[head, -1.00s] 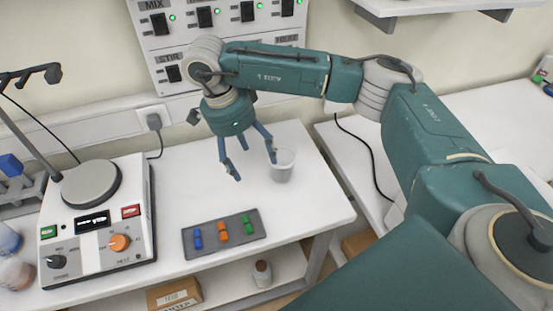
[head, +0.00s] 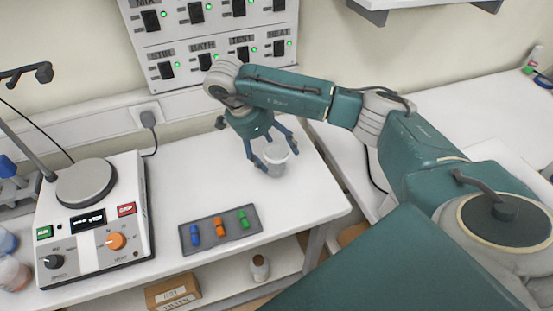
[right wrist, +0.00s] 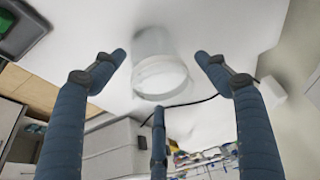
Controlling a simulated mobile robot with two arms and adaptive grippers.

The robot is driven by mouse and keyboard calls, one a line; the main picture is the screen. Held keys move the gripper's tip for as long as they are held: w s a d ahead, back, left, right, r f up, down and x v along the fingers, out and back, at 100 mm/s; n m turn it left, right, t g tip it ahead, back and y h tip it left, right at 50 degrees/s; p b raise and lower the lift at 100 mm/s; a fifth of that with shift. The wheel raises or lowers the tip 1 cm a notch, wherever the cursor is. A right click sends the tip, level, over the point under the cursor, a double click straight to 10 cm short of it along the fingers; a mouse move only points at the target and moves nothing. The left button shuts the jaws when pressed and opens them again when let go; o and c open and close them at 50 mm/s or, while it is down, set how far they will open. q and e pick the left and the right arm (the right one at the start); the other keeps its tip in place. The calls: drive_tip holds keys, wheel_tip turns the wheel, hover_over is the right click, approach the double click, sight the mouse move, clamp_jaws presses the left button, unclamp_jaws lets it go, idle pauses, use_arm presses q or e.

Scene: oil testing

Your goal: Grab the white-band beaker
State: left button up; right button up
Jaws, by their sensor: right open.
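The beaker (head: 275,157) is a translucent whitish cup standing upright on the white table, near its right side. It also shows in the right wrist view (right wrist: 158,62), with a white band at its rim. My right gripper (head: 275,160) is open, its blue fingers spread around the beaker in the head view. In the right wrist view its fingertips (right wrist: 160,60) lie to either side of the beaker with gaps, and a third finger is below it. I cannot tell whether any finger touches it. My left gripper is not in view.
A grey tray (head: 185,240) with blue, orange and green pieces lies at the table's front. A hotplate stirrer (head: 95,225) stands at the left. A switch panel (head: 190,75) is on the wall behind. The table between stirrer and beaker is clear.

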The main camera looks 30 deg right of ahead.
drive_tip(key=shift+x, duration=0.9)
drive_tip(key=shift+r, duration=0.1)
drive_tip(key=shift+c, duration=0.5)
drive_tip(key=c, duration=1)
drive_tip(key=shift+r, duration=0.1)
